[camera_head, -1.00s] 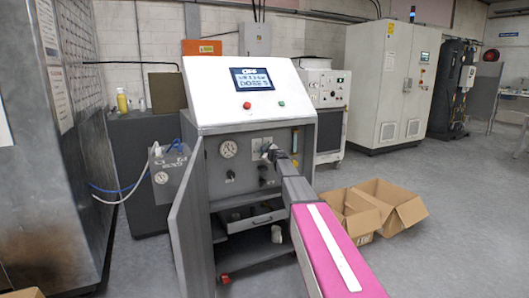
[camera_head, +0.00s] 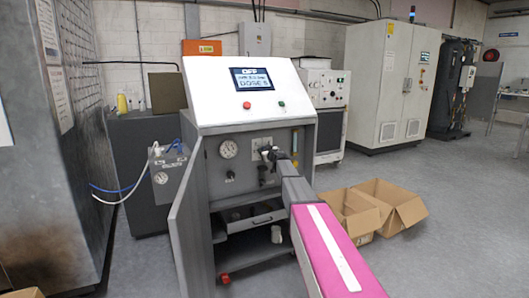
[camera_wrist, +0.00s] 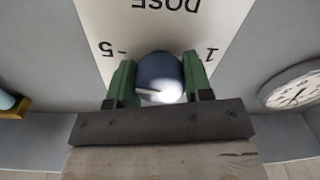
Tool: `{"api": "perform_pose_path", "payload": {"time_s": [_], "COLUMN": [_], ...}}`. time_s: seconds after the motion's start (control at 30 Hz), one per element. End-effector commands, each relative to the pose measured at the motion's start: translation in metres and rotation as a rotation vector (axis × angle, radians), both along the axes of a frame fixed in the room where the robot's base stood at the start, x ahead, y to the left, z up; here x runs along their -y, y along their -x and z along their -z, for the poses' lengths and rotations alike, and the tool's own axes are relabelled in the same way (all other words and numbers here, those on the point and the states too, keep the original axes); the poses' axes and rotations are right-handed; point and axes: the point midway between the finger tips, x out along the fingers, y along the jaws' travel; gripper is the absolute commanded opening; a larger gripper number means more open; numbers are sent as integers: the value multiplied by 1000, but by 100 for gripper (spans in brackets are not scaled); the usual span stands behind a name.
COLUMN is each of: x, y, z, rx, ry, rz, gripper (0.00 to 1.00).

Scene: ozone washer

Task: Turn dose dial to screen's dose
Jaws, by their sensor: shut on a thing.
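The dose dial (camera_wrist: 158,75) is a round dark blue-grey knob with a white pointer line, on a pale plate (camera_wrist: 115,18) marked DOSE, 5 and 1. The wrist view shows the plate upside down, with 5 left and 1 right; the line points left. My gripper (camera_wrist: 160,85) is shut on the dial, one green finger on each side. In the head view my gripper (camera_head: 267,153) covers the dial on the cabinet front. The screen (camera_head: 252,79) reads OFF on top and DOSE with a small digit that looks like 5.
The cabinet's grey door (camera_head: 188,220) stands open at the left. A round gauge (camera_head: 228,149) sits left of the dial, and a partly pulled drawer (camera_head: 253,214) is below. Open cardboard boxes (camera_head: 390,205) lie on the floor at right.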

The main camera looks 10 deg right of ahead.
Motion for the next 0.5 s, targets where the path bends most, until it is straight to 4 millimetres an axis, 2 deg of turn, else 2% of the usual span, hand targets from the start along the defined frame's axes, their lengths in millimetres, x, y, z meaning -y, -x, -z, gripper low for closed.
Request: {"api": "perform_pose_path", "payload": {"time_s": [0.27,0.3,0.33,0.5], "x": [0,0,0,0], "y": [1,1,1,1], "z": [1,1,1,1], "rx": [-2,-2,-2,-1], "ry": [-1,-1,-1,-1], "rz": [-1,-1,-1,-1], "gripper": [22,59,69,71]}}
